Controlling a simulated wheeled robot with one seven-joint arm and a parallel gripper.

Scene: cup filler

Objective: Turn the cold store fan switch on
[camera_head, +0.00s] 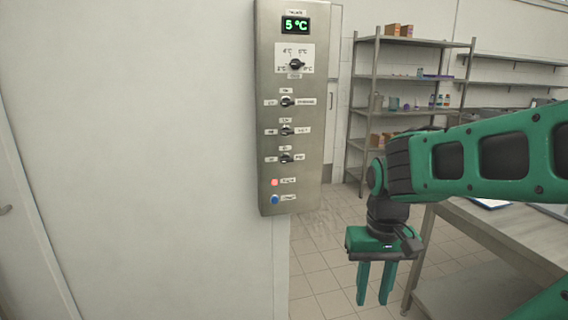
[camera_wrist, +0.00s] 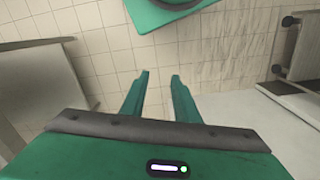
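A steel control panel (camera_head: 265,120) is fixed to the wall left of my arm in the head view. At its top a display (camera_head: 295,25) reads 5 °C, above a rotary dial (camera_head: 295,64). Below are an upper switch (camera_head: 287,102), a middle switch (camera_head: 287,131) and a lower switch (camera_head: 286,157), all black knobs; their labels are too small to read, so I cannot tell which is the fan switch. My gripper (camera_head: 375,290) hangs fingers down, right of and lower than the panel, apart from it. In the wrist view my gripper (camera_wrist: 160,80) has a gap between its fingers and is empty.
A red light (camera_head: 275,182) and a blue button (camera_head: 275,199) sit low on the panel. A metal table (camera_head: 500,232) stands at the right, beneath my arm. Shelving (camera_head: 405,78) with small items stands behind. The floor beneath my gripper is tiled.

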